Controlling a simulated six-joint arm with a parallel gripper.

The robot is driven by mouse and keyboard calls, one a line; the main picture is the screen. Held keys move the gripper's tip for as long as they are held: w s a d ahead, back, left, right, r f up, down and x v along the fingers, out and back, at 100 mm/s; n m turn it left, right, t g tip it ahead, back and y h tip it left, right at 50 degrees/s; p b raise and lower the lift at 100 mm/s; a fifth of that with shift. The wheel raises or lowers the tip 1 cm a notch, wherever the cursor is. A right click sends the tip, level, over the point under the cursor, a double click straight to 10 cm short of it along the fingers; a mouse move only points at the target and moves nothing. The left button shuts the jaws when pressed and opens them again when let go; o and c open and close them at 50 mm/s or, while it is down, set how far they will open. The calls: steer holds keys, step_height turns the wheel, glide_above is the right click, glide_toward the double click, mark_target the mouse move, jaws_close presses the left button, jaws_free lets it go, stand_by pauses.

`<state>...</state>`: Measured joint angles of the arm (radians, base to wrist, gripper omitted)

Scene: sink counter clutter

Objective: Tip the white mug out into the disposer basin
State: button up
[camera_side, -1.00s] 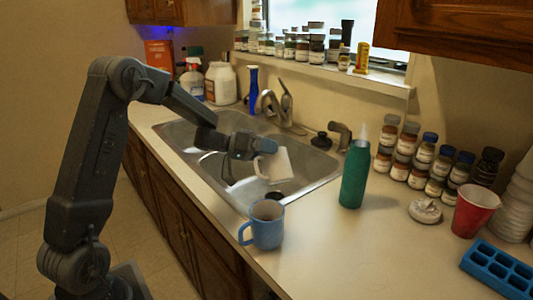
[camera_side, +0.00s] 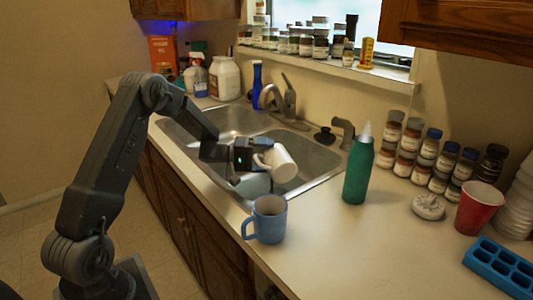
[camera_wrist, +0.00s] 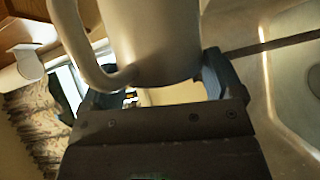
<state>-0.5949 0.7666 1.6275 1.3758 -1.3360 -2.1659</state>
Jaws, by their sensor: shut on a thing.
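The white mug (camera_side: 281,163) is in my gripper (camera_side: 262,158), held over the near right basin (camera_side: 318,160) of the double sink. The mug is tilted in the side view, and I cannot see into it. In the wrist view the white mug (camera_wrist: 155,40) fills the top middle, with its handle at the left, between the fingers of my gripper (camera_wrist: 160,85). My gripper is shut on it. Which basin has the disposer cannot be told from these frames.
A blue mug (camera_side: 268,220) stands on the counter just in front of the sink. A green bottle (camera_side: 358,172) stands to the right. The faucet (camera_side: 282,98) rises behind the basins. A red cup (camera_side: 478,207) and several spice jars (camera_side: 432,155) are farther right.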

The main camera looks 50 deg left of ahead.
mark_target(272, 151)
steer(key=shift+a+f, duration=0.1)
steer(key=shift+f, duration=0.1)
steer(key=shift+n, duration=0.3)
steer(key=r+m+y, duration=0.1)
steer(key=m, duration=0.1)
steer(key=d+r+m, duration=0.1)
steer(key=r+m, duration=0.1)
steer(key=d+r+m+g+y, duration=0.1)
steer(key=m, duration=0.1)
steer(key=shift+s+d+r+y, duration=0.15)
steer(key=shift+s+r+y, duration=0.1)
steer(key=shift+s+y, duration=0.05)
steer(key=shift+s+d+r+m+y, duration=0.1)
steer(key=shift+d+r+m+y, duration=0.15)
steer(key=shift+m, duration=0.45)
steer(key=m+y, duration=0.2)
steer(key=shift+s+d+f+m, duration=0.1)
steer(key=shift+d+m, duration=0.2)
steer(key=shift+m, duration=0.1)
steer(key=f+m+y, duration=0.1)
steer(key=m+y, duration=0.1)
steer(key=shift+d+f+m, duration=0.15)
steer(key=shift+m, duration=0.15)
